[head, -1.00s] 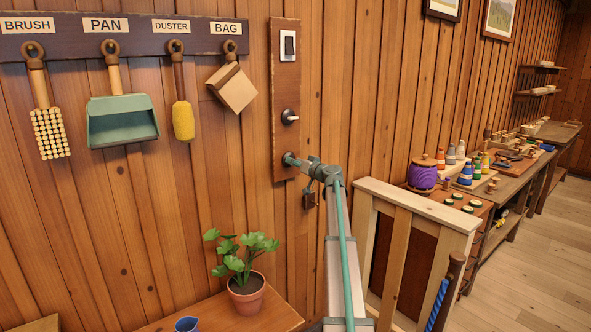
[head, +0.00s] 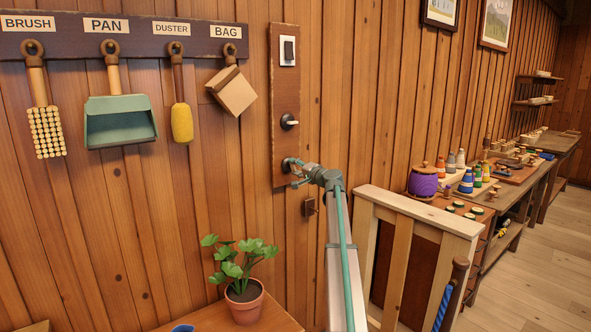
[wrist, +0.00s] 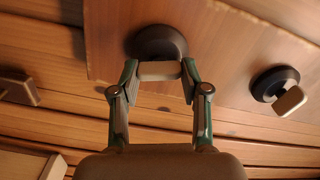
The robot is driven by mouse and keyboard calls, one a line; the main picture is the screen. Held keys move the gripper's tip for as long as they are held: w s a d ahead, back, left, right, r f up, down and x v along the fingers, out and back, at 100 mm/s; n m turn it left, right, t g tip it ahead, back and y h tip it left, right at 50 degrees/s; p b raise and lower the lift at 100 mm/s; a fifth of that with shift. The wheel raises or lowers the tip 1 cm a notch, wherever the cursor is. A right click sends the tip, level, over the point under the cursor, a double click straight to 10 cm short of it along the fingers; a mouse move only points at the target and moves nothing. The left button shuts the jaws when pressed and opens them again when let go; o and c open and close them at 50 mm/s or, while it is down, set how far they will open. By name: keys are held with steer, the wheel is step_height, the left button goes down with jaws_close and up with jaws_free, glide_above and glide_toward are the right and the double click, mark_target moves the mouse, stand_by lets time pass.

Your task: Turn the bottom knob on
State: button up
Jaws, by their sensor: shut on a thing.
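A tall dark-brown panel (head: 284,80) on the plank wall carries a switch (head: 289,51) at the top, a middle knob (head: 289,122) and a bottom knob (head: 289,163). My gripper (head: 294,173) is at the bottom knob. In the wrist view, the fingertips of my gripper (wrist: 160,80) are shut on the pale handle bar of the bottom knob (wrist: 158,41), one on each side. Its round dark base is partly hidden by the bar. The middle knob shows apart to the right in the wrist view (wrist: 275,84).
A potted plant (head: 243,300) stands on a low table at the bottom. A wooden rail frame (head: 416,209) stands right of my arm. Labelled tools hang at upper left.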

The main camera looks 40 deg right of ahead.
steer(key=shift+m+p, duration=0.35)
steer(key=shift+m, duration=1.35)
steer(key=shift+f, duration=0.1)
steer(key=o, duration=1.1)
steer(key=shift+o, duration=0.2)
steer(key=shift+s, duration=0.1)
steer(key=s, duration=1.2)
